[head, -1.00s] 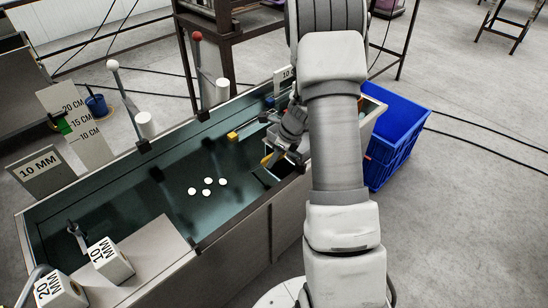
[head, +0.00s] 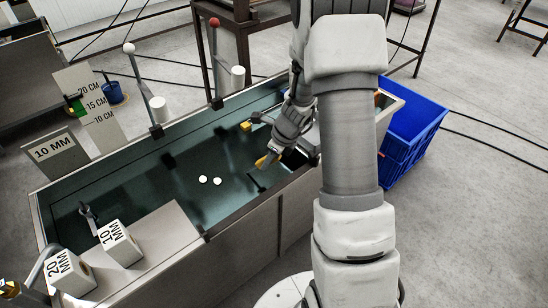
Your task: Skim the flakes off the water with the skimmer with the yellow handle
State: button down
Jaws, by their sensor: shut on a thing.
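Two small white flakes (head: 210,180) float close together on the dark green water (head: 150,195), near the middle of the long tank. My gripper (head: 272,157) is low over the right part of the tank, to the right of the flakes and apart from them. It is shut on a yellow handle (head: 262,162), taken as the skimmer's. The skimmer's head is not clear; a thin dark shape (head: 256,183) shows at the water just below the gripper.
Another yellow-ended piece (head: 245,126) lies at the tank's far side. Two posts, with a white ball (head: 128,48) and a red ball (head: 214,22), stand along the far rim. Blocks (head: 119,243) sit at the near left. A blue crate (head: 408,125) stands right of the tank.

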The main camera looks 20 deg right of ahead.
jog(key=shift+s+a, duration=1.8)
jog(key=shift+a, duration=3.85)
notch_tip(320, 180, up, 22)
jog(key=p, duration=2)
jog(key=shift+f+p, duration=0.2)
jog(key=shift+p, duration=0.1)
